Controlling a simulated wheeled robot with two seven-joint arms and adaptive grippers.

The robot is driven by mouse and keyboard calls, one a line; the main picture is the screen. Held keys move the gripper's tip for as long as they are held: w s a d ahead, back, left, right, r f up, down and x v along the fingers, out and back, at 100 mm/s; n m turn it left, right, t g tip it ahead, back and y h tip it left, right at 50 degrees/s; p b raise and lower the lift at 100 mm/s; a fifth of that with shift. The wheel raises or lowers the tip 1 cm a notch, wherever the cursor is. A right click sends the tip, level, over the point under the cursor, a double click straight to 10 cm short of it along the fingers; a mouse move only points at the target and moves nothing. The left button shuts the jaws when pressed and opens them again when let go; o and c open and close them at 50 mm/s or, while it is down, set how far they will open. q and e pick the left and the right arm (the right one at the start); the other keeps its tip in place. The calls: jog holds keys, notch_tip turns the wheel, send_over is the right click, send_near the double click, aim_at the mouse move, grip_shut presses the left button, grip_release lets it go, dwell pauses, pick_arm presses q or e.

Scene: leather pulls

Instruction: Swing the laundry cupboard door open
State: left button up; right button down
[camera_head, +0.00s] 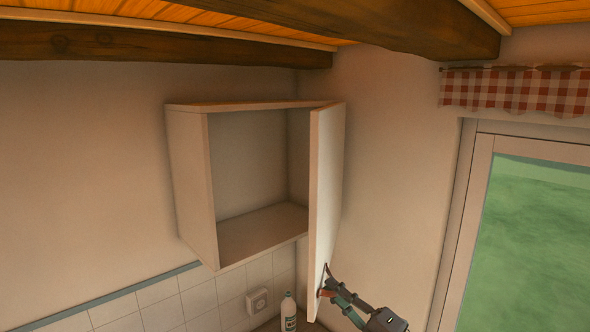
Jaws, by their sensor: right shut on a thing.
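The laundry cupboard (190,185) hangs on the wall in the corner. Its white door (327,190) is hinged on the right and stands swung wide open, seen nearly edge-on. The cupboard's inside looks empty. My right gripper (328,288) is at the lower part of the door's outer face, shut on the leather pull (326,270). Much of the pull is hidden by the fingers. My left gripper is not in view.
A white bottle (288,312) stands below the cupboard, near a wall socket (258,301) on the tiles. A window (525,240) with a checked curtain (515,90) is on the right. Wooden beams (390,22) cross above. The space in front of the cupboard opening is clear.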

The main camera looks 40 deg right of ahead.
jog(key=shift+s+d+r+p, duration=0.2)
jog(key=shift+s+d+p, duration=0.3)
jog(key=shift+s, duration=0.3)
jog(key=shift+s+d+r+p, duration=0.25)
jog(key=shift+s+d, duration=0.35)
jog(key=shift+s, duration=0.2)
jog(key=c, duration=2.3)
grip_release()
jog(key=o, duration=0.4)
jog(key=shift+s+a, duration=0.2)
jog(key=shift+c, duration=0.2)
jog(key=shift+o, duration=0.7)
jog(key=shift+f, duration=0.1)
jog(key=shift+w+d+f, duration=0.15)
jog(key=shift+d, duration=0.05)
